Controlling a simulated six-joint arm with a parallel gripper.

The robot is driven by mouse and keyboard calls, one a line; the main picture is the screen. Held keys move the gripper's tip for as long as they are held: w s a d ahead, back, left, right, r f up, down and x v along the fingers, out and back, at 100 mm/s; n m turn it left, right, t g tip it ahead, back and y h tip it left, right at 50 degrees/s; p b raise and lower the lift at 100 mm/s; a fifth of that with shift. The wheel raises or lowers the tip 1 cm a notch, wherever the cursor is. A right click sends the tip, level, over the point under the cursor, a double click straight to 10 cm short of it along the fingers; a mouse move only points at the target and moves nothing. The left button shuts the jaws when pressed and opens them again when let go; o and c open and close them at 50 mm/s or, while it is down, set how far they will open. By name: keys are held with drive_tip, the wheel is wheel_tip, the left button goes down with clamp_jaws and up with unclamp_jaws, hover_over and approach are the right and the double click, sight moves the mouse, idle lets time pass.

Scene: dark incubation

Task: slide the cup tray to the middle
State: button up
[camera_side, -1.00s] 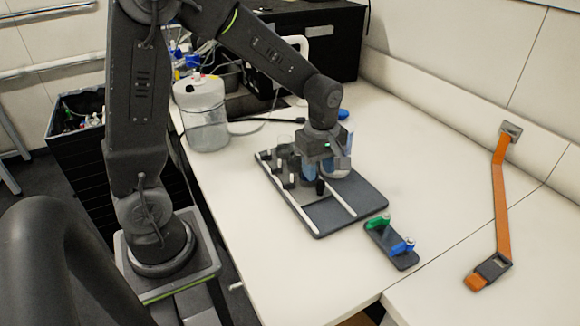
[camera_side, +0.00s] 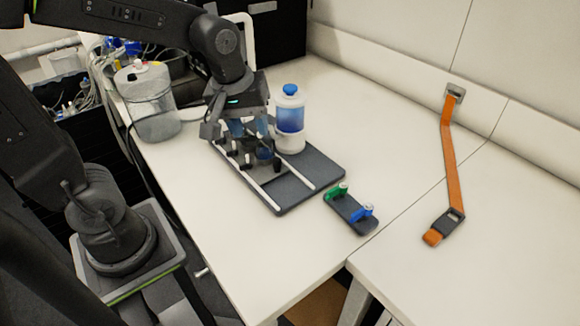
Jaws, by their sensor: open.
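The cup tray (camera_side: 266,163) appears to be the small grey carriage with dark upright posts, sitting between two white rails on a dark base board (camera_side: 318,168). It is toward the far left part of the rails and partly hidden by my gripper. My gripper (camera_side: 250,135) points down just above the carriage, with its bluish fingers open. I cannot tell whether the fingers touch a post. A bottle with a blue cap and blue contents (camera_side: 290,118) stands upright on the board, right of my gripper.
A small dark holder (camera_side: 350,214) with a green and a blue piece lies near the board's front right corner. A white jug (camera_side: 147,103) stands at the left. An orange strap (camera_side: 451,155) lies at the right.

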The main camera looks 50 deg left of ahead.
drive_tip(key=s+d+r+m+t, duration=0.1)
drive_tip(key=s+r+m+t, duration=0.1)
drive_tip(key=s+m, duration=0.5)
drive_tip(key=shift+s+d+r+m+t, duration=0.15)
drive_tip(key=shift+d+r+m+t, duration=0.15)
drive_tip(key=shift+r+m, duration=0.35)
drive_tip(key=shift+o, duration=0.5)
drive_tip(key=shift+s+r+m, duration=0.15)
drive_tip(key=shift+s+m, duration=0.3)
drive_tip(key=shift+m, duration=0.1)
drive_tip(key=n+g, duration=0.5)
drive_tip(key=n, duration=1)
hover_over(277, 159)
wheel_tip(277, 159, down, 4)
drive_tip(key=r, duration=0.1)
wheel_tip(277, 159, down, 14)
drive_tip(key=shift+f, duration=0.1)
clamp_jaws()
